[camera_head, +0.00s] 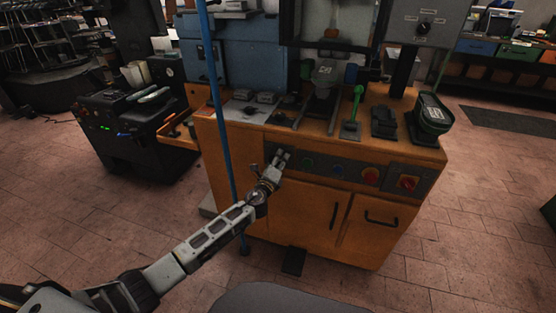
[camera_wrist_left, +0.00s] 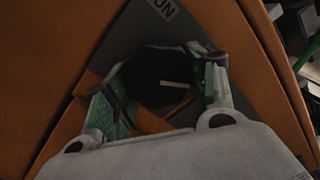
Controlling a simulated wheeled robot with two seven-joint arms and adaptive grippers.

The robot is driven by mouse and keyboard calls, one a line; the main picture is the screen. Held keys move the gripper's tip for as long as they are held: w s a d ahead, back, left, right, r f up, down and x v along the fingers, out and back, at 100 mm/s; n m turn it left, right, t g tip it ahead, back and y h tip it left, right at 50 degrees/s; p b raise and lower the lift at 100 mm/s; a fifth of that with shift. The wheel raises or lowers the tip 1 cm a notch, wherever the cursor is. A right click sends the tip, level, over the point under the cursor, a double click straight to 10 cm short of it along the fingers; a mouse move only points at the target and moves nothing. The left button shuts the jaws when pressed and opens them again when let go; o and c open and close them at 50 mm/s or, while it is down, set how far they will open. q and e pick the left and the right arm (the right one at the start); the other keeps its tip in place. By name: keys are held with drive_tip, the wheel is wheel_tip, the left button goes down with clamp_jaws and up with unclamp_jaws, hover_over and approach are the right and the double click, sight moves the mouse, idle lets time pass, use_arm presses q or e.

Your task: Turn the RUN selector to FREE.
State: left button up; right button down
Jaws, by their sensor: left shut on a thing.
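A black round selector knob (camera_wrist_left: 150,66) with a white pointer line sits on a dark grey panel, with a label (camera_wrist_left: 163,7) above it that reads "UN" at the picture's edge. My left gripper (camera_wrist_left: 166,80) is shut on the knob, its green-padded fingers on either side. In the head view my left gripper (camera_head: 282,158) is at the left end of the front panel strip (camera_head: 322,162) and hides the knob there. I cannot read the other position labels. My right gripper is not in view.
The panel strip also carries a green button (camera_head: 308,163), a blue button (camera_head: 338,169), a red knob (camera_head: 370,176) and a red-yellow switch (camera_head: 408,182). A green-handled lever (camera_head: 356,100) stands on the orange cabinet top. A blue pole (camera_head: 222,130) rises beside my left forearm.

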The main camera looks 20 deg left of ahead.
use_arm(q)
drive_tip(key=shift+f+m, duration=0.15)
drive_tip(key=shift+m, duration=0.35)
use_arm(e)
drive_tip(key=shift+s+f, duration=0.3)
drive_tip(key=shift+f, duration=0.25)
use_arm(q)
drive_tip(key=o, duration=1)
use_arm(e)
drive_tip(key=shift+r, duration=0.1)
use_arm(q)
drive_tip(key=shift+s, duration=0.1)
drive_tip(key=shift+s+a, duration=0.2)
drive_tip(key=shift+s, duration=5.7)
